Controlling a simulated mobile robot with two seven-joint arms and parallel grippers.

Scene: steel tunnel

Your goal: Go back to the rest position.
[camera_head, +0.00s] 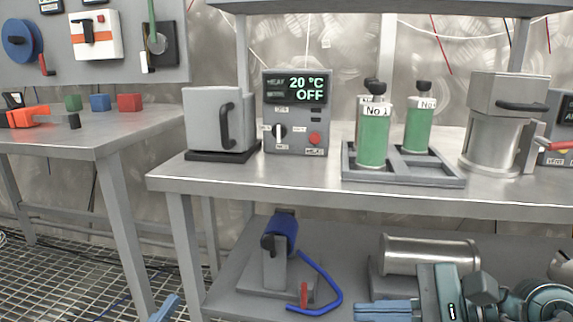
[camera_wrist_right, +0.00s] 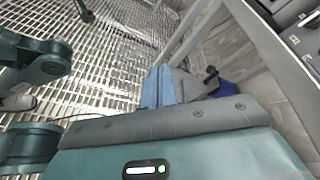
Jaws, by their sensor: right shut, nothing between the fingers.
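My right gripper (camera_head: 358,311) shows at the bottom of the head view, teal with blue fingers pointing left. Its fingers are together and empty, in front of the steel bench's lower shelf. The right wrist view shows the same blue fingers (camera_wrist_right: 158,72) side by side, with floor grating and a table leg beyond. A blue tip of my left gripper (camera_head: 166,307) shows at the bottom edge, left of the bench; the rest of it is out of frame.
The steel bench (camera_head: 250,183) carries a grey box (camera_head: 205,115), a controller (camera_head: 297,140), green bottles (camera_head: 374,140) in a rack and a metal vessel (camera_head: 495,140). Its lower shelf (camera_head: 225,295) holds a blue-hosed device (camera_head: 283,235) and a metal cylinder (camera_head: 430,254). Another table (camera_head: 100,140) stands left.

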